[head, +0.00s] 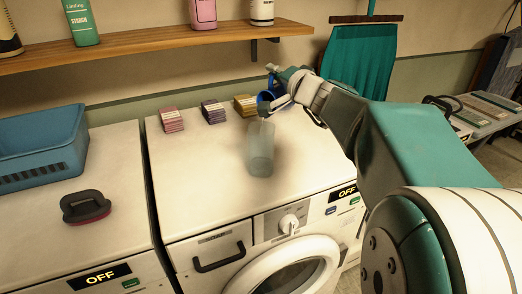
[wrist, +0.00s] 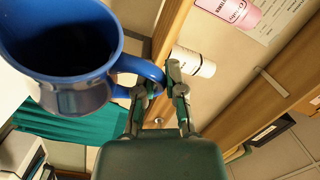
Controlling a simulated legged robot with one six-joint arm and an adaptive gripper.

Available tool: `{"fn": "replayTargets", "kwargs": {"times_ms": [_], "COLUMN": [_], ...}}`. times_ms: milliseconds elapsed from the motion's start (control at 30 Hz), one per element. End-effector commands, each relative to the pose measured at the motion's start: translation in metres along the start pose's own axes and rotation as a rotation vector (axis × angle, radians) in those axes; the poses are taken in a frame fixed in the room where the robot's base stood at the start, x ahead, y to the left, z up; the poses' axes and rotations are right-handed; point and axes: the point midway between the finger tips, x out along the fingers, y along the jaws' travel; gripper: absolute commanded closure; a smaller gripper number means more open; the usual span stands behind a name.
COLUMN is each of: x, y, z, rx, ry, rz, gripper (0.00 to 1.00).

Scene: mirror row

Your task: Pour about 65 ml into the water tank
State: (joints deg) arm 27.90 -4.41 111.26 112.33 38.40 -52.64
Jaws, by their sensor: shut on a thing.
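My gripper (head: 284,100) is shut on the handle of a blue mug (head: 264,98). In the wrist view the fingers (wrist: 160,88) close on the handle of the mug (wrist: 75,55). The mug's inside is dark, so I cannot tell how much it holds. A translucent grey-green cylindrical vessel (head: 260,152), which appears to be the water tank, shows over the right-hand washing machine's top. The mug is above and just behind the vessel's top in the head view. I cannot make out a stream or a water level.
The right washing machine (head: 200,190) carries several stacked small boxes (head: 213,111) at the back. A blue basket (head: 40,150) and a black-handled red-based block (head: 86,207) sit on the left machine. A wooden shelf (head: 150,45) with bottles hangs above. The machine top's front left is clear.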

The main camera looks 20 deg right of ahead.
Motion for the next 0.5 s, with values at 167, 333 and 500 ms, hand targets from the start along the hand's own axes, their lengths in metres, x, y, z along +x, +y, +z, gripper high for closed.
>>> {"fn": "replayTargets", "kwargs": {"times_ms": [167,333,500], "x": [-0.0006,-0.0012,-0.0014], "y": [-0.0021,-0.0035,-0.0042], "z": [0.0010,0.0024,0.0028], "rx": [-0.017,-0.036,-0.052], "ry": [0.002,0.005,0.008], "rz": [-0.007,-0.013,-0.018], "gripper": [1.00,1.00,1.00]}}
